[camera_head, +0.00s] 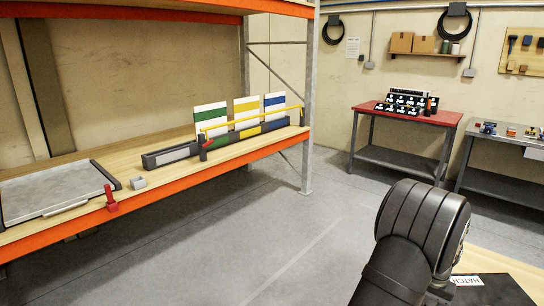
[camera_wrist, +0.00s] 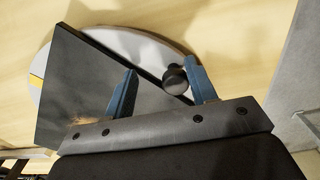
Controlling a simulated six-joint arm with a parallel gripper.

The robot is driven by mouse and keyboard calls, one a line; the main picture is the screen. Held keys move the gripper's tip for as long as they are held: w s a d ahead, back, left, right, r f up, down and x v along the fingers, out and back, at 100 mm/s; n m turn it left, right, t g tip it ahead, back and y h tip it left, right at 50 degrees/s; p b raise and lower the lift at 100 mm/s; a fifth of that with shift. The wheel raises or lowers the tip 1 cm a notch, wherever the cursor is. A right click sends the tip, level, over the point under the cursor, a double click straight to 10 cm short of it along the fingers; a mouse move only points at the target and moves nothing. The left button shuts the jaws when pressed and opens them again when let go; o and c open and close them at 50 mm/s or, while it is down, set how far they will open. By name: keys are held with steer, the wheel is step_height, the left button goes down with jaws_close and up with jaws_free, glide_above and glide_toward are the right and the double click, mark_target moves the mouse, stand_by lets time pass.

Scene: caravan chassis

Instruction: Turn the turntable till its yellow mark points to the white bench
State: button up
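The turntable (camera_wrist: 146,44) shows in the wrist view as a pale grey disc on a light wooden surface, partly covered by a dark flat panel. Its yellow mark (camera_wrist: 36,81) is at the disc's left edge, partly hidden by the panel. A round black knob (camera_wrist: 175,79) stands near the disc's right side. My gripper (camera_wrist: 160,67) is open, its two blue fingers apart. The knob shows between them, close to the right finger; contact cannot be told. In the head view my arm hides the gripper. No bench there is clearly white.
The dark panel (camera_head: 488,291) with a HATCH label lies at the lower right of the head view. A red-topped bench (camera_head: 376,110) and a grey metal bench (camera_head: 480,131) stand at the back. An orange-edged shelf (camera_head: 140,198) is on the left. The floor between is clear.

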steer(key=shift+r, duration=0.1)
steer(key=s+a+r+m+t+h, duration=0.1)
steer(key=a+r+h, duration=0.15)
steer(key=r, duration=0.55)
steer(key=s+a+r+m+t+h, duration=0.1)
steer(key=a+r+t, duration=0.15)
steer(key=r, duration=0.55)
steer(key=shift+g, duration=0.35)
steer(key=x, duration=1.7)
steer(key=shift+a+f, duration=0.1)
steer(key=shift+a, duration=0.1)
jaws_close()
